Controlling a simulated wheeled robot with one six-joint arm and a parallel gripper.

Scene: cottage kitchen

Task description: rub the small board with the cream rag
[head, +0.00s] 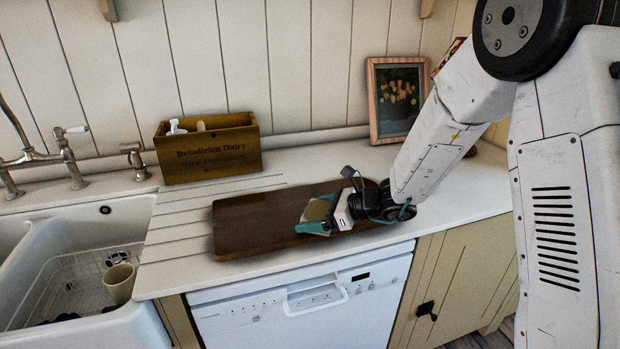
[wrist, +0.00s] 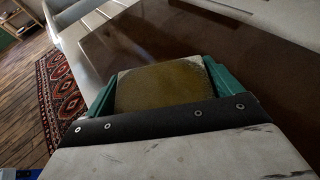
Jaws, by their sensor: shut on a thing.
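The small board (head: 250,226), dark brown wood, lies flat on the white counter above the dishwasher. It also fills much of the upper part of the wrist view (wrist: 180,32). My gripper (head: 314,214), with teal fingers, is over the right part of the board. It is shut on a flat, squarish pad, which I take for the cream rag (wrist: 160,88); it looks olive-tan with a paler edge. The rag (head: 317,209) is at the board's surface or just above it; I cannot tell if they touch. The rag's underside is hidden.
A wooden crate (head: 207,158) with bottles stands behind the board, against the wall. A framed picture (head: 397,98) leans at the back right. The sink (head: 130,229), with a cup (head: 119,283) inside, is on the left. Grooved counter left of the board is clear.

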